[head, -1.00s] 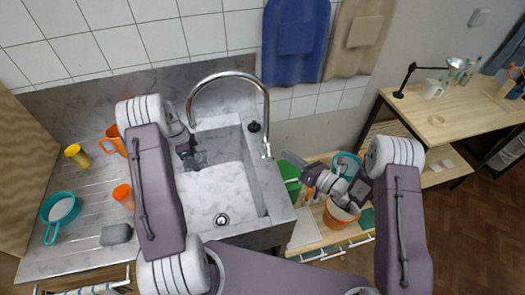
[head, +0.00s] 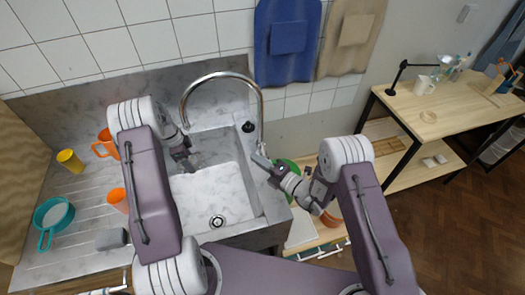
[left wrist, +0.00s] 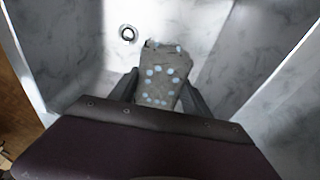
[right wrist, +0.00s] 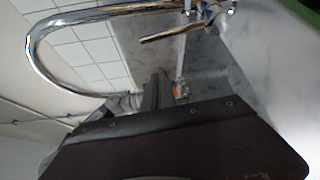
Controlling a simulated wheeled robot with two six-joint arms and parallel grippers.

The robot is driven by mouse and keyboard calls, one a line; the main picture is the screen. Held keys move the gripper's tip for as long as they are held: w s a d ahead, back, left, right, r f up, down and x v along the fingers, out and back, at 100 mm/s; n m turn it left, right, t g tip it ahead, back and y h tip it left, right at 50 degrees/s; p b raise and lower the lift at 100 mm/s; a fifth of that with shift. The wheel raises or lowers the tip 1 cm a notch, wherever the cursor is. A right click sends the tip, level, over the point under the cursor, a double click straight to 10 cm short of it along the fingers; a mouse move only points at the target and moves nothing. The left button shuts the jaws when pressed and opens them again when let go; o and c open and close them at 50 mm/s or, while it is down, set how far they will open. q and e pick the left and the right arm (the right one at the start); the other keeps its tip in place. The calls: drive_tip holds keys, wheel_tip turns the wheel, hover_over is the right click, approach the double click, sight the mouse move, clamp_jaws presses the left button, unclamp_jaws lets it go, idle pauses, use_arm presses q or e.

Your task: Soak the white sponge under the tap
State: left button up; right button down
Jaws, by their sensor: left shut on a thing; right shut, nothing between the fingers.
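My left gripper (left wrist: 158,95) is shut on a sponge-like block (left wrist: 160,75), which looks grey-brown with pale blue spots rather than plain white. In the head view my left gripper (head: 188,164) is low over the sink basin, and the block is hard to make out there. The chrome tap (head: 221,75) arches over the basin from its right ledge, its spout end near my left wrist. My right gripper (head: 258,160) is shut and empty, close to the tap's lower right part. The tap's lever (right wrist: 162,34) shows in the right wrist view. I cannot tell whether water is running.
A grey block (head: 111,239), a teal pan (head: 42,240), a yellow cup (head: 70,161) and orange mugs (head: 104,146) stand on the drainboard left of the basin. Blue (head: 286,60) and beige cloths hang behind.

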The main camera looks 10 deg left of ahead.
drive_tip(key=w, duration=0.2)
drive_tip(key=w+d, duration=0.1)
drive_tip(key=w, duration=0.1)
drive_tip(key=shift+r, duration=0.2)
drive_tip(key=shift+a, duration=0.1)
drive_tip(key=shift+w+d+r, duration=0.1)
drive_tip(key=shift+w+d, duration=0.2)
drive_tip(key=shift+d, duration=0.4)
